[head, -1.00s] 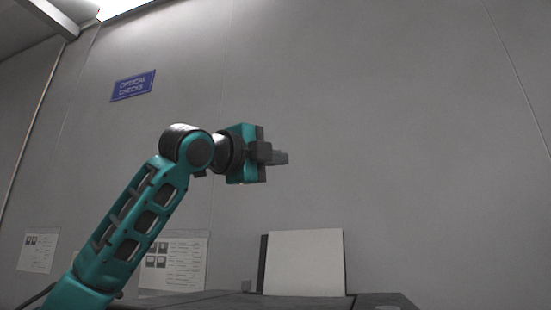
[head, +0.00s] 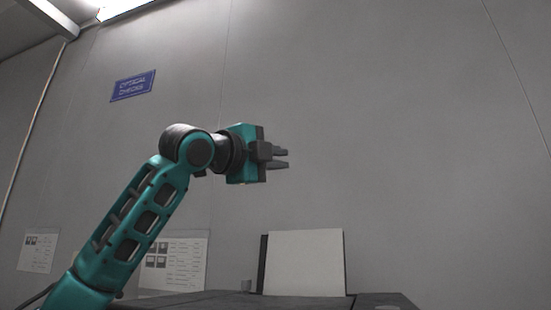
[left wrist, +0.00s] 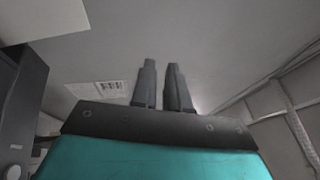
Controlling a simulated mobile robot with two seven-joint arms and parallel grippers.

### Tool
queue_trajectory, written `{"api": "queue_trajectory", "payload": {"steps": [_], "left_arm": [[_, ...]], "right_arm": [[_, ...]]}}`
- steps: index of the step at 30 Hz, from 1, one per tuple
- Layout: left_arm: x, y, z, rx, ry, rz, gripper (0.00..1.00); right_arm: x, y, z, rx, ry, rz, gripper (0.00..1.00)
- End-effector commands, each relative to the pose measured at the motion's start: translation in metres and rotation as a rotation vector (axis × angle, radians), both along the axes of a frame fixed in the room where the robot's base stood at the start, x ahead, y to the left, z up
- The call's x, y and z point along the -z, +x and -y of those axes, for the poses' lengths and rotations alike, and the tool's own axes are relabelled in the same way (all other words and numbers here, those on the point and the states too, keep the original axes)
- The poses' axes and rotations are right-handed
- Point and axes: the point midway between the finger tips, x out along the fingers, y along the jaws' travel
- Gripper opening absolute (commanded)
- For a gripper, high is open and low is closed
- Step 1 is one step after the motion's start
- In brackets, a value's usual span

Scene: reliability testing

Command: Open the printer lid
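A dark flat-topped body (head: 215,299), which looks like the printer, shows only its top along the bottom edge of the head view. A pale upright sheet or panel (head: 305,264) stands on it with a dark backing. I cannot make out which part is the lid. My left gripper (head: 288,158) is in the air above and left of the pale panel, pointing right and touching nothing. Its two fingers are a little apart and empty, as the left wrist view (left wrist: 161,66) also shows. My right gripper is out of view.
A grey wall (head: 400,120) stands behind, with a blue sign (head: 133,86) and printed sheets (head: 175,264). The air around the gripper is clear.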

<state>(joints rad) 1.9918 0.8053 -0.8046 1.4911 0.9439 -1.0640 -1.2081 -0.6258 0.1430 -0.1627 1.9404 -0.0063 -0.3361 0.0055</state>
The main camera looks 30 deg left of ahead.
Motion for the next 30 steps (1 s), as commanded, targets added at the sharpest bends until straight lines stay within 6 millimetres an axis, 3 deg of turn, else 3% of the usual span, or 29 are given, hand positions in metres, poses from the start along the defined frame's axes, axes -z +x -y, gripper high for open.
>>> {"api": "queue_trajectory", "payload": {"steps": [9, 13, 24, 30], "left_arm": [[0.0, -0.001, 0.0, 0.0, 0.0, 0.0, 0.21], [0.003, -0.011, -0.003, -0.001, -0.001, 0.003, 0.21], [0.02, -0.086, -0.015, -0.001, 0.001, 0.004, 0.21], [0.026, -0.115, -0.02, -0.001, -0.001, 0.002, 0.21]], "right_arm": [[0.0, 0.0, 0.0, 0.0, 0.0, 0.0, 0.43], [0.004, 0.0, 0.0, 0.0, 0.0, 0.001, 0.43], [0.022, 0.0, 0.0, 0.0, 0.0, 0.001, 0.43], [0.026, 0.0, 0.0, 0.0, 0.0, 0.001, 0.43]]}}
